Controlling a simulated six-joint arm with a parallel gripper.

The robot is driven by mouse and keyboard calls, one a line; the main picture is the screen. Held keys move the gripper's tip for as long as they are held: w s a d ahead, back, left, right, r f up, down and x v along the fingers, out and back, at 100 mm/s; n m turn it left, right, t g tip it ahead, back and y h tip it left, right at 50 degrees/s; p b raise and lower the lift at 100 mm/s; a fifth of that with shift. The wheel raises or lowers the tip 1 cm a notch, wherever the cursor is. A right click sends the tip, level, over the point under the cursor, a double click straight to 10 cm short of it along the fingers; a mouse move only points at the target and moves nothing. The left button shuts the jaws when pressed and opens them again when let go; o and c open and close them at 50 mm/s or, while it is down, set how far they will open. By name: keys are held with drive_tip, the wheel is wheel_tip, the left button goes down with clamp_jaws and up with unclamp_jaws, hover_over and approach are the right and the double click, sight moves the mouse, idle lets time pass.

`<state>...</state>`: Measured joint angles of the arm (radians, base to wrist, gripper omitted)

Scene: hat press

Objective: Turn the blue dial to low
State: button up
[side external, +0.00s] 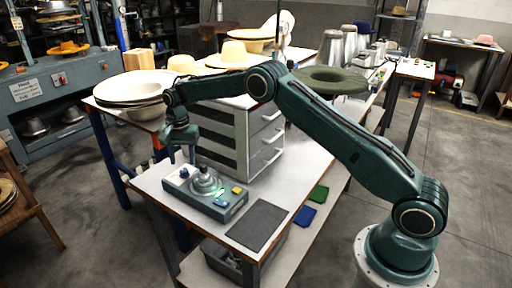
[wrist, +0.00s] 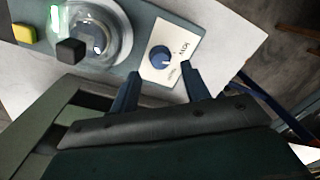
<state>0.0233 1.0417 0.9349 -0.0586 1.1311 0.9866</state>
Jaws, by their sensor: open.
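The blue dial (wrist: 160,57) is a small round knob on a white plate with printed words around it, in the wrist view. It sits at one end of a grey-green control box (side external: 226,212), which stands on the white table in the side view. The dial also shows small in the side view (side external: 184,173). My gripper (wrist: 160,73) is open, with its two blue-grey fingertips apart. In the wrist picture the dial appears just beyond and between the fingertips, with nothing held. In the side view my gripper hangs above the dial end of the box; contact cannot be told.
A clear dome (wrist: 97,35) stands beside the dial plate, with a black block (wrist: 70,50) and a yellow button (wrist: 25,33) near it. A grey drawer cabinet (side external: 240,140) stands close behind. A dark mat (side external: 257,225) lies at the table's front.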

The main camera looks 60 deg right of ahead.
sight(184, 170)
drive_tip(key=shift+w+f, duration=0.1)
drive_tip(key=shift+f, duration=2)
drive_tip(key=shift+c, duration=0.5)
drive_tip(key=c, duration=0.9)
drive_tip(key=shift+n, duration=0.3)
drive_tip(key=shift+r+n, duration=0.1)
drive_tip(key=shift+n, duration=1.9)
drive_tip(key=o, duration=1)
